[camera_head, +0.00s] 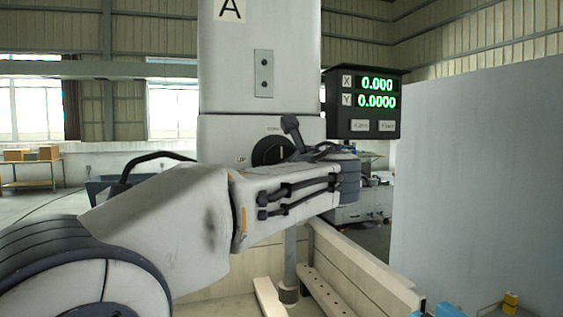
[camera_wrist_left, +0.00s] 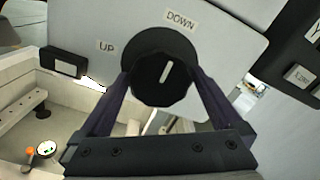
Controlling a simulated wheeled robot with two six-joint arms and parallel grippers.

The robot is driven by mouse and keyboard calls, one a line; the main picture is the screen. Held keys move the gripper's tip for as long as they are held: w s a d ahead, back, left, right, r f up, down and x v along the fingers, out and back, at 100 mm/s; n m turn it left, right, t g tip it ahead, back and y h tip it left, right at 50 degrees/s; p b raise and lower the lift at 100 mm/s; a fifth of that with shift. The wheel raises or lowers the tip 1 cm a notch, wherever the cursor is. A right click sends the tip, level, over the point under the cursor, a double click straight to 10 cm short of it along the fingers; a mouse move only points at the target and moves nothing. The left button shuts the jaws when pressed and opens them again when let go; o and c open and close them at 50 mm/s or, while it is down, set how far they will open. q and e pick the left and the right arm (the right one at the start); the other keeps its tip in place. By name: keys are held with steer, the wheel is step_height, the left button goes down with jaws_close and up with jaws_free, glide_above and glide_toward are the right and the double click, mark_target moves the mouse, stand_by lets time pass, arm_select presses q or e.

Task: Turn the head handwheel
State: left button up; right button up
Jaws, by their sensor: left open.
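The head handwheel is a round black knob (camera_wrist_left: 162,78) with a white pointer line, on a pale panel marked UP and DOWN. In the head view the handwheel (camera_head: 268,151) shows on the front of the white machine head, partly hidden by my left gripper. In the left wrist view my left gripper (camera_wrist_left: 162,88) is open, with one dark finger on each side of the knob. Whether the fingers touch the knob I cannot tell. The white line points up and slightly right in the wrist view. My right gripper is in neither view.
A large grey panel (camera_head: 480,180) stands at the right. Below is a pale tank wall (camera_head: 362,272). Small blue and yellow items lie at the lower right.

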arm_select(q)
steer(key=b+v, duration=0.2)
steer(key=v, duration=0.7)
steer(key=shift+s, duration=0.35)
steer(key=shift+d, duration=0.1)
